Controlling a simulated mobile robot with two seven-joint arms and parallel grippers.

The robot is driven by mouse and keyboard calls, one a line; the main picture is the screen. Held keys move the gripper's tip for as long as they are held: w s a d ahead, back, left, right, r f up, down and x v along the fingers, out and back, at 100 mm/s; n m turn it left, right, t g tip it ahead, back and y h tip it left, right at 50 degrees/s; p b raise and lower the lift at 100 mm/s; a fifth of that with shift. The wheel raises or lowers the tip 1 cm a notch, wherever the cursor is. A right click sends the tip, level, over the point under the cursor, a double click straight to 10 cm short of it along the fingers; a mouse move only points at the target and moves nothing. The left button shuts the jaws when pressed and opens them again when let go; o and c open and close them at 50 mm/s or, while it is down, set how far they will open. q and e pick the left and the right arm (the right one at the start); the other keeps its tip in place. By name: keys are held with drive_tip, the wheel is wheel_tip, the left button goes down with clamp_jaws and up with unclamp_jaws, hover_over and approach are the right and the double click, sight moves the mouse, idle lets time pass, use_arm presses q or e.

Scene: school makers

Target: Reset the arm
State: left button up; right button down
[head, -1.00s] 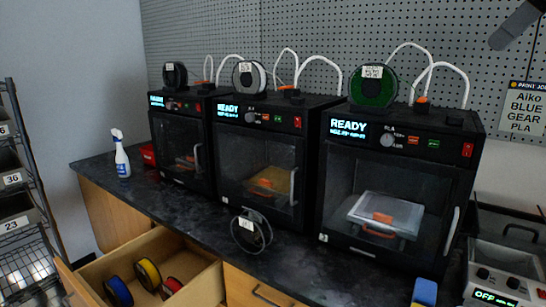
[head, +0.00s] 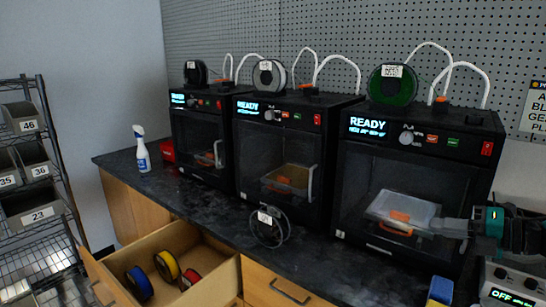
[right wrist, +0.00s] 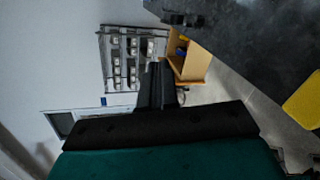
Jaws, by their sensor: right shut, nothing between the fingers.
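My right gripper (head: 444,228) comes in from the right edge of the head view, its fingers pointing left in front of the rightmost printer (head: 408,150). In the right wrist view its fingers (right wrist: 160,82) are together with nothing between them. Whether it touches the printer cannot be told. My left gripper is not in view.
Two more printers (head: 278,150) (head: 200,135) stand along the black counter (head: 200,205). An open drawer (head: 165,240) with several spools juts out below. A clear spool (head: 268,228) stands near the counter's front edge. A spray bottle (head: 142,155) is at left.

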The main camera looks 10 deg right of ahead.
drive_tip(key=s+a+f+m+t+h, duration=0.1)
drive_tip(key=s+a+f+m, duration=0.15)
drive_tip(key=f+m, duration=0.35)
drive_tip(key=s+a+f+m+t+h, duration=0.1)
drive_tip(key=a+f+m+h, duration=0.2)
drive_tip(key=f, duration=0.5)
drive_tip(key=s+a+f+m+g+h, duration=0.1)
drive_tip(key=s+a+f+m, duration=0.3)
drive_tip(key=a, duration=0.4)
drive_tip(key=s+a+f+m+g, duration=0.1)
drive_tip(key=s+a+f+m, duration=0.3)
drive_tip(key=a+m, duration=0.3)
drive_tip(key=s+a+f+m+g+h, duration=0.1)
drive_tip(key=s+a+f+m, duration=0.4)
drive_tip(key=a, duration=0.5)
drive_tip(key=shift+a+f+m+g+h, duration=0.15)
drive_tip(key=shift+f+m+g+h, duration=0.2)
drive_tip(key=shift+m, duration=0.35)
